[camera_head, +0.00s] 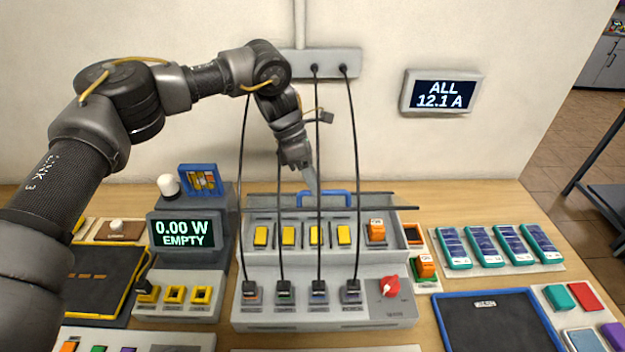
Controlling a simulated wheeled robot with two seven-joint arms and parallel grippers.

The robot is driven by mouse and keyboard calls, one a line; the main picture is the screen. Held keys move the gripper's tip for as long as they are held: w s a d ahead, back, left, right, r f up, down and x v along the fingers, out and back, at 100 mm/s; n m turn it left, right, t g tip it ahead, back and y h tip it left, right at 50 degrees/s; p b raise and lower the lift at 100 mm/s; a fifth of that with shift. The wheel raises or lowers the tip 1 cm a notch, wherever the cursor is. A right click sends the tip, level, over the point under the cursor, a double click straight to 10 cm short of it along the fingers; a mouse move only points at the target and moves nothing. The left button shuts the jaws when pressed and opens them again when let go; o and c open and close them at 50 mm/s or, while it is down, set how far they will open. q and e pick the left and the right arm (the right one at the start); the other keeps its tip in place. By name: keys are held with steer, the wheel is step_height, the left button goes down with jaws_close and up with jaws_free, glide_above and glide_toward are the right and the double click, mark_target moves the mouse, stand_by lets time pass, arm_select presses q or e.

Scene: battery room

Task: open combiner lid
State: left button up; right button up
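The combiner (246,318) is a pale grey box on the bench, with a row of yellow blocks and one orange block showing in its upper bay. A blue handle (340,192) stands at the back of this bay, by a thin dark edge running across the box. Whether the lid is raised or is a clear cover lying over the bay, I cannot tell. My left gripper (311,184) points down at the handle, its tips at or just above the bar. Whether its fingers are apart or closed on the bar is unclear. My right gripper is out of view.
Several black cables (319,150) hang from a wall box (330,62) to plugs on the combiner's front, beside my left gripper. A red knob (390,286) sits at front right.

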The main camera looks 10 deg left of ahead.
arm_select(q)
steer(key=shift+w+a+r, duration=0.15)
steer(key=shift+r, duration=0.1)
steer(key=b+v, duration=0.1)
steer(key=v, duration=0.9)
steer(key=shift+r, duration=0.1)
